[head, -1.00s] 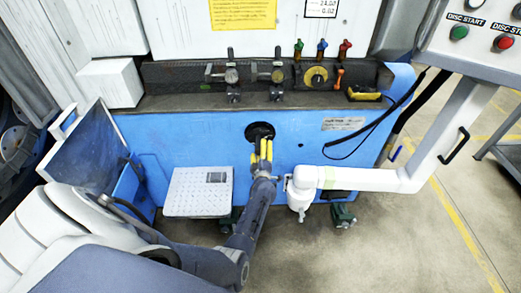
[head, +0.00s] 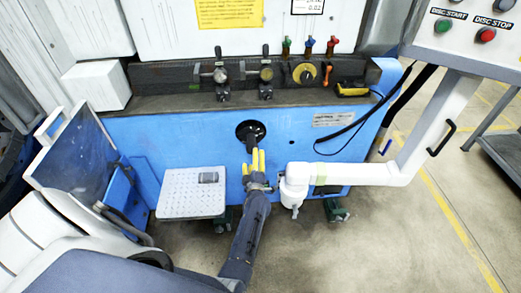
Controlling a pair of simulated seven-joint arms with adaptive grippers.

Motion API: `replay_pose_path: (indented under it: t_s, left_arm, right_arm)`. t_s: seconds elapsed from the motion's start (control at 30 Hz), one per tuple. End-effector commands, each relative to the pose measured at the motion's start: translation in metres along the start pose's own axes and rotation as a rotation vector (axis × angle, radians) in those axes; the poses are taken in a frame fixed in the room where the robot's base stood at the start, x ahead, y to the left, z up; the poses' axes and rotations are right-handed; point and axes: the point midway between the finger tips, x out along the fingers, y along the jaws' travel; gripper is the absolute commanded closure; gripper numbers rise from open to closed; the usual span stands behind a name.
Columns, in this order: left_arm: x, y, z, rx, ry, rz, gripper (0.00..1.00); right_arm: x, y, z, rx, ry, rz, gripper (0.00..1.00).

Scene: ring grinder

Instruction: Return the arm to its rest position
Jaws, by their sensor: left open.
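My left arm (head: 245,235) reaches up from the bottom of the head view. Its gripper (head: 254,158) has yellow fingers, which are open and point up toward the blue machine front (head: 300,130). They are just below and in front of a round black opening (head: 246,128) with a dark handle (head: 250,144) sticking out of it. The fingertips look close to the handle's lower end; whether they touch it I cannot tell. My right gripper is not in view.
A metal step plate (head: 190,192) is left of my arm. A white jointed boom (head: 350,174) is close on the right, leading up to a panel with green and red buttons (head: 485,35). Valves and knobs (head: 303,72) line the ledge above. Open floor (head: 390,245) lies at lower right.

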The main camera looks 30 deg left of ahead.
Motion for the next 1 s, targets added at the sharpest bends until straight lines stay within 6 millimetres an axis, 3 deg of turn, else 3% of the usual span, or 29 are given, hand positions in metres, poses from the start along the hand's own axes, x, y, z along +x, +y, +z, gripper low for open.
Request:
replay_pose_path:
  t_s: [0.17, 0.27, 0.37, 0.5, 0.7, 0.87, 1.0]
  left_arm:
    - [-0.003, -0.005, 0.006, 0.021, -0.020, -0.003, 0.28]
    - [-0.015, -0.022, 0.025, 0.086, -0.083, -0.010, 0.28]
    - [-0.038, -0.053, 0.055, 0.199, -0.193, -0.021, 0.28]
    - [-0.087, -0.112, 0.100, 0.394, -0.385, -0.038, 0.28]
    - [-0.172, -0.200, 0.140, 0.649, -0.651, -0.059, 0.28]
    - [-0.247, -0.270, 0.151, 0.839, -0.854, -0.072, 0.28]
    - [-0.315, -0.330, 0.145, 0.994, -1.027, -0.081, 0.28]
  right_arm:
    - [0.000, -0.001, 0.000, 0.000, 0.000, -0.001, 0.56]
    - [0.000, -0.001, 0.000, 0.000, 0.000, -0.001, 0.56]
    - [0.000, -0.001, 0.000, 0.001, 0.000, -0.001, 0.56]
    - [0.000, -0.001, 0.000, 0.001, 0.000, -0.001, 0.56]
    - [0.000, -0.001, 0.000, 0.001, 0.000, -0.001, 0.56]
    - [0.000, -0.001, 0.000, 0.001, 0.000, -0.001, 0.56]
    - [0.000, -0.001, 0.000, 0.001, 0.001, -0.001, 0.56]
